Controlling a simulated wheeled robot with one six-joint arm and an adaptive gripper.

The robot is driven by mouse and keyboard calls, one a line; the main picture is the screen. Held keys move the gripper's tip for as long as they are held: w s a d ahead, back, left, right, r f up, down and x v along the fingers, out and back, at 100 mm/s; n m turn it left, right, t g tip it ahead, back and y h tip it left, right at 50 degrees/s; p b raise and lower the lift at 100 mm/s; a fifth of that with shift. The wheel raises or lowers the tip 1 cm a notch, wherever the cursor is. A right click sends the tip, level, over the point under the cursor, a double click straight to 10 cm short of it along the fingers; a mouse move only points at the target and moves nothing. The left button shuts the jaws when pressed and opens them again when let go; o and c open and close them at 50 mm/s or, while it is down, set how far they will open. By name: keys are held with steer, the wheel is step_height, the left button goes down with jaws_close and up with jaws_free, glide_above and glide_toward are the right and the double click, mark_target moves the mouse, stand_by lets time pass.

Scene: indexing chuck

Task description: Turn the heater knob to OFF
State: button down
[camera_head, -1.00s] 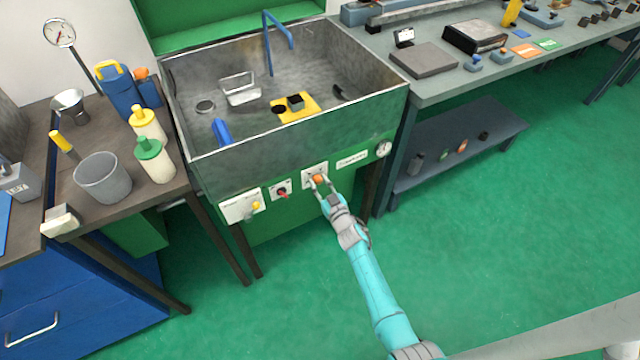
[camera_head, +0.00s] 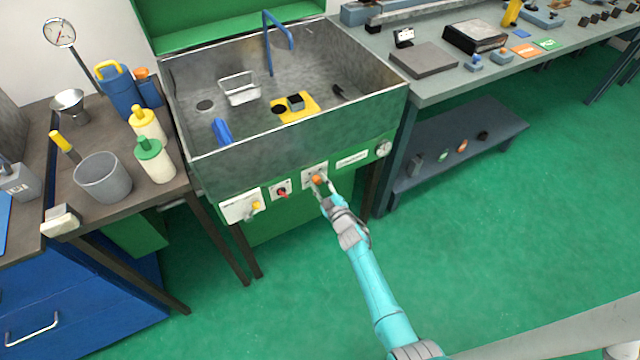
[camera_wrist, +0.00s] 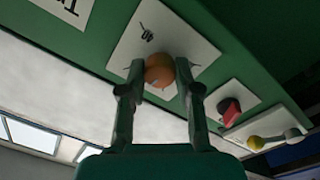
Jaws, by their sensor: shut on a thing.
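An orange knob (camera_head: 316,180) sits on a white plate (camera_head: 307,170) on the green front panel of the sink unit. My gripper (camera_head: 320,185) reaches it from below right and is shut on it. In the wrist view the orange knob (camera_wrist: 159,70) lies between the two fingers of my gripper (camera_wrist: 158,80), one on each side. A dark symbol is on the white plate (camera_wrist: 140,28) beside the knob. The knob's pointer and the plate's lettering are too small or hidden to read.
A red knob (camera_head: 281,191) and a yellow lever (camera_head: 255,207) are on plates to the left of my gripper. A round gauge (camera_head: 383,148) is at the panel's right end.

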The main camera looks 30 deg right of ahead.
steer(key=n, duration=0.6)
steer(key=shift+n, duration=0.3)
steer(key=n, duration=0.6)
steer(key=shift+n+y, duration=0.3)
steer(key=n, duration=0.6)
steer(key=shift+f+n, duration=0.1)
steer(key=shift+n, duration=0.2)
steer(key=n, duration=0.6)
steer(key=shift+y, duration=0.3)
steer(key=shift+n, duration=0.3)
steer(key=c, duration=0.8)
jaws_free()
